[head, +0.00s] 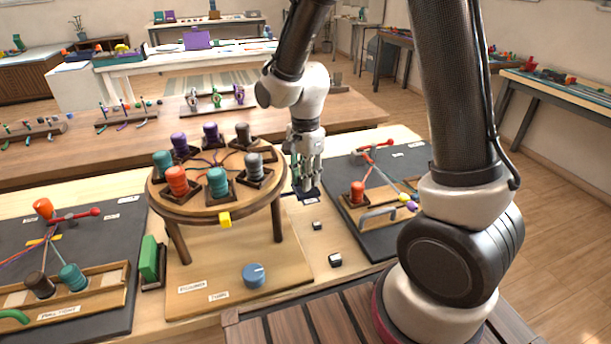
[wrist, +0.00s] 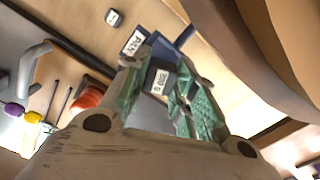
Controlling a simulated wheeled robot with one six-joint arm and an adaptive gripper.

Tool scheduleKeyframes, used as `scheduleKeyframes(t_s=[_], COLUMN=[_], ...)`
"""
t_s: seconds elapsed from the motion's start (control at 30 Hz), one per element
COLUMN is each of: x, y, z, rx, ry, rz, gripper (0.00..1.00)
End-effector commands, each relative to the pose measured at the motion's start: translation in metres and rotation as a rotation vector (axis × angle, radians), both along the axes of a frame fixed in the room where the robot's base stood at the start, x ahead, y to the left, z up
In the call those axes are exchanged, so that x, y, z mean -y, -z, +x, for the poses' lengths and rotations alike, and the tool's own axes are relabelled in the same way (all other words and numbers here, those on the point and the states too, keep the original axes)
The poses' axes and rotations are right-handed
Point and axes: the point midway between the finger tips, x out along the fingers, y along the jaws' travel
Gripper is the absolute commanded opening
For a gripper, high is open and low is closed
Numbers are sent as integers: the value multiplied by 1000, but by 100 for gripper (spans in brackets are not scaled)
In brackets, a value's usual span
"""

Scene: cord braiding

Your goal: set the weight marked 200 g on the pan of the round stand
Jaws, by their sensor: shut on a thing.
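My gripper (head: 306,182) is to the right of the round stand (head: 160,197), low over the table. In the wrist view its green-padded fingers (wrist: 164,95) are shut on a small dark weight (wrist: 159,81) with a white label that appears to read 200 g. The weight is at or just above a dark blue pad (wrist: 171,46), also partly seen in the head view (head: 311,198); I cannot tell whether it touches. The round wooden stand carries several coloured bobbins, with cords meeting at its middle.
Two small dark blocks (head: 317,226) and (head: 335,260) lie on the table in front of my gripper. A blue knob (head: 254,275) and a green block (head: 149,258) are near the stand's base.

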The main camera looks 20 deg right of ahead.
Motion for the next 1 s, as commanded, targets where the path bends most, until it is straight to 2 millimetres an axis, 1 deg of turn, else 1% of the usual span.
scheduleKeyframes(t_s=[0.63,0.67,0.7,0.8,1.0], x=[0,0,0,0,0], y=[5,5,5,5,5], z=[0,0,0,0,0], rx=[0,0,0,0,0], ry=[0,0,0,0,0], rz=[0,0,0,0,0], gripper=[0,29,36,52,52])
